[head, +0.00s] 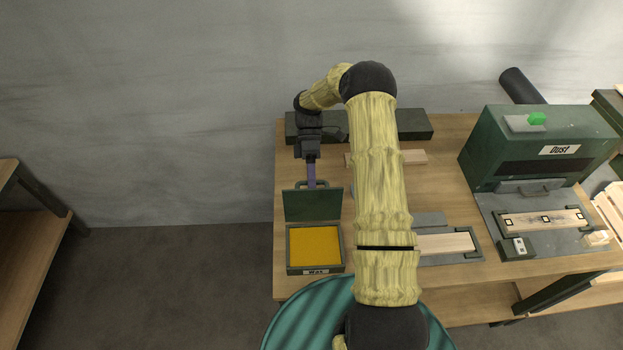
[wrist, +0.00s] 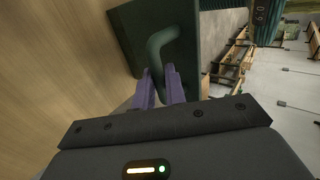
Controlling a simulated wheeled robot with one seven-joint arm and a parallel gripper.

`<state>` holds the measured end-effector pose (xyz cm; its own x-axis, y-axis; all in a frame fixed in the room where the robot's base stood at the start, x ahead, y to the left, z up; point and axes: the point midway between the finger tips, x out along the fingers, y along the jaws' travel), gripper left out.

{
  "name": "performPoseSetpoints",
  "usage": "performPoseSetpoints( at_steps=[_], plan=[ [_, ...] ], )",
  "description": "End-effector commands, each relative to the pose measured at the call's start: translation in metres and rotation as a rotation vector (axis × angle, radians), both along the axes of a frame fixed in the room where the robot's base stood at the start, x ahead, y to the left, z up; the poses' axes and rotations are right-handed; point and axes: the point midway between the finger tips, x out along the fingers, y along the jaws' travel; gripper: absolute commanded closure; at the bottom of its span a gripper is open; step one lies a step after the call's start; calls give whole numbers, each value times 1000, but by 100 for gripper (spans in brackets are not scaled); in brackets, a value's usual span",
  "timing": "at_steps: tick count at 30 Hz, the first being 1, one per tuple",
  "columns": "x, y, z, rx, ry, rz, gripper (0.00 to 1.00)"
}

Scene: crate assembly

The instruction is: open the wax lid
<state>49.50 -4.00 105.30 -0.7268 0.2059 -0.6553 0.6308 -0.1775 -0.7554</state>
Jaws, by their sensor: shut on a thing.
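The wax box (head: 316,268), labelled "Wax", stands on the left part of the workbench with yellow wax (head: 315,245) showing inside. Its dark green lid (head: 313,205) stands raised at the back edge of the box. My gripper (head: 311,184) is behind the raised lid, at its upper edge. In the wrist view, the purple fingers of my gripper (wrist: 165,88) are shut on the curved green lid handle (wrist: 161,46). The lid (wrist: 128,32) shows behind the handle there. The wax surface is hidden in the wrist view.
The workbench (head: 290,165) carries a wooden plank in a grey fixture (head: 445,243) right of the box, partly hidden by my arm. A green "Dust" machine (head: 540,145) stands at the right. A long dark block (head: 412,124) lies along the back.

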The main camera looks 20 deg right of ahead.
Motion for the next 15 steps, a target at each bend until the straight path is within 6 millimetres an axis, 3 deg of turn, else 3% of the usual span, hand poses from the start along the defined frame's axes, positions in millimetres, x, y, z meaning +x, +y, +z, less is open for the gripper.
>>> performPoseSetpoints(
  at_steps=[8,9,12,15],
  plan=[
    [-3,1,-7,3,7,3,100],
    [-3,1,-6,2,8,4,86],
    [-3,2,-6,3,9,6,66],
    [-2,3,-4,3,6,6,66]
  ],
)
